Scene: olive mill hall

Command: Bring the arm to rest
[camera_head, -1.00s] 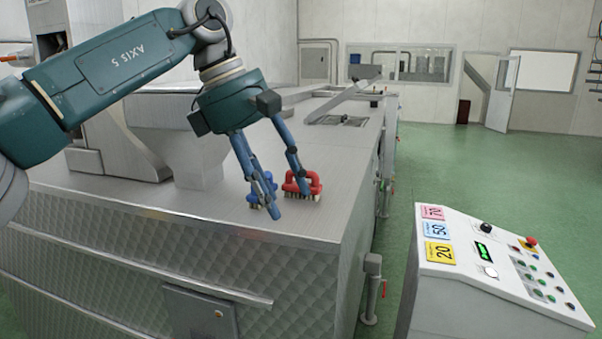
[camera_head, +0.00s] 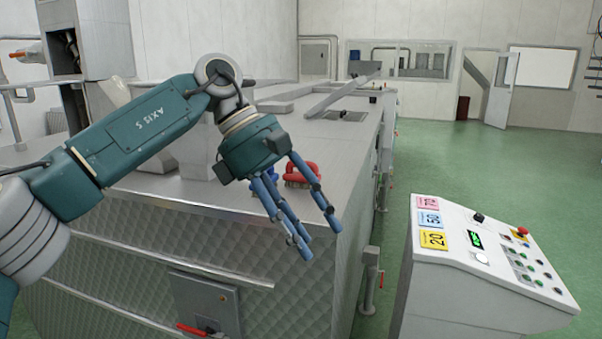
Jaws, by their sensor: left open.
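My left arm comes in from the left. Its gripper (camera_head: 318,240) is open and empty, with blue fingers pointing down and to the right. In the picture the fingers cross the front edge of the steel machine top. A red brush (camera_head: 302,170) stands on the machine top behind the fingers and is partly hidden by them. A blue brush (camera_head: 262,168) stands just left of it, mostly hidden by the gripper. My right gripper is not in view.
The steel machine (camera_head: 130,215) with its quilted front fills the left and middle. A white control console (camera_head: 428,285) with coloured number cards and buttons stands at the lower right. Green floor (camera_head: 440,150) is open beyond it. A door (camera_head: 502,90) stands at the back.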

